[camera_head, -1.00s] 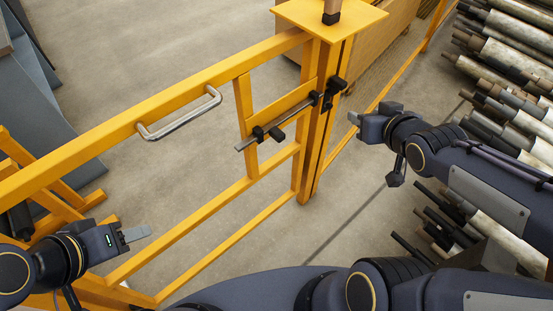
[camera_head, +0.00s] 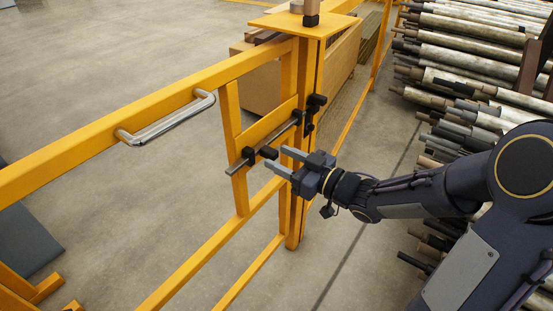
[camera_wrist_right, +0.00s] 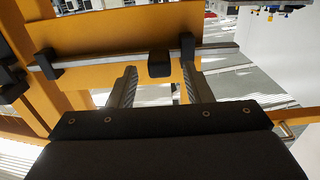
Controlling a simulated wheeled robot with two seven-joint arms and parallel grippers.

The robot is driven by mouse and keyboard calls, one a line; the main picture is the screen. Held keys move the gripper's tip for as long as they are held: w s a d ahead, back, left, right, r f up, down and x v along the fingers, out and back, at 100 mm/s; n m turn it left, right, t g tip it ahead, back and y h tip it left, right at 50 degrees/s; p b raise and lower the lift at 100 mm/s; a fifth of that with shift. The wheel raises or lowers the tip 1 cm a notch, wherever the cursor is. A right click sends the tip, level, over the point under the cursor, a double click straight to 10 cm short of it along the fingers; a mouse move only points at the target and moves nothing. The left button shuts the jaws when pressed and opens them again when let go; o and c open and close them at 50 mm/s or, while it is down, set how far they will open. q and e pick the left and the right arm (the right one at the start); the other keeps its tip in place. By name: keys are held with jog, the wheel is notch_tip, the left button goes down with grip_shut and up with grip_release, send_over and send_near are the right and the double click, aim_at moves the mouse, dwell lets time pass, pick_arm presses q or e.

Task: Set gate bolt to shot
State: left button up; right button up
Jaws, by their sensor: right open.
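The gate bolt is a grey rod (camera_head: 236,167) lying along a yellow plate on the gate, carried in black brackets. Its black knob (camera_head: 268,152) sticks out towards me; it also shows in the right wrist view (camera_wrist_right: 159,65). A black keeper (camera_head: 316,102) sits on the yellow post. In the right wrist view the rod's left end stops just past the left bracket (camera_wrist_right: 46,64), apart from the keeper (camera_wrist_right: 9,82). My right gripper (camera_head: 275,157) is open at the knob, which appears between its fingertips (camera_wrist_right: 159,74); contact cannot be told. My left gripper is out of view.
The yellow gate (camera_head: 88,144) has a metal pull handle (camera_head: 168,120) left of the bolt. The gate post (camera_head: 309,60) has a flat top plate. Racked pipes (camera_head: 470,50) stand at the right, and a brown box (camera_head: 262,78) is behind the gate.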

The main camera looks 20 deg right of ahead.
jog(key=shift+x, duration=1.05)
jog(key=shift+c, duration=0.3)
grip_shut()
